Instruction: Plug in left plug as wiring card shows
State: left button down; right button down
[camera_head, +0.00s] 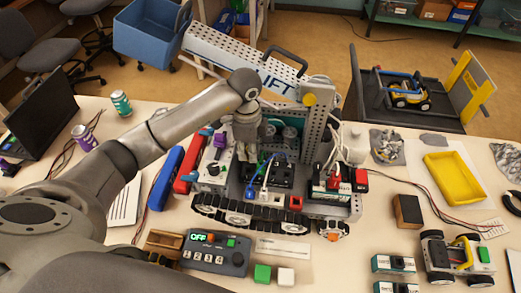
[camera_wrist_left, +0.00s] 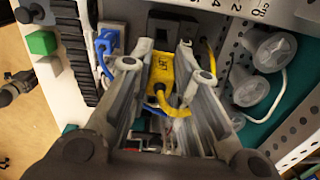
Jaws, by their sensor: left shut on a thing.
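My left gripper (camera_head: 246,150) reaches down into the tracked robot (camera_head: 275,205) on the table. In the left wrist view, its fingers (camera_wrist_left: 168,66) are closed on a yellow plug (camera_wrist_left: 160,72) with a dark printed label and a yellow cable. A black block (camera_wrist_left: 178,28) lies just beyond the plug; I cannot tell whether they touch. A blue plug (camera_wrist_left: 107,42) sits beside the left finger, apart from it. In the head view, the gripper hides the yellow plug. A pale printed card (camera_head: 283,248) lies in front of the tracks, too small to read. My right gripper is not in view.
A perforated upright (camera_head: 318,125) stands close to the right of the gripper. A control box (camera_head: 215,252) showing OFF stands in front. Red (camera_head: 190,170) and blue (camera_head: 166,178) packs lie left of the robot. A yellow tray (camera_head: 452,177) is at right.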

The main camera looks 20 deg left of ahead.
pick_arm(q)
jog(key=shift+a+f+n, duration=0.1)
jog(key=shift+a+n, duration=0.2)
jog(key=shift+a, duration=0.1)
jog(key=shift+f+b, duration=1.85)
jog(key=shift+f, duration=0.35)
jog(key=shift+r, duration=0.15)
jog(key=shift+f+p, duration=0.2)
jog(key=shift+p, duration=0.15)
jog(key=shift+f+b, duration=0.45)
jog(key=shift+f, duration=0.55)
jog(key=shift+s, duration=0.1)
dwell(0.7)
jog(key=c, duration=1.3)
grip_release()
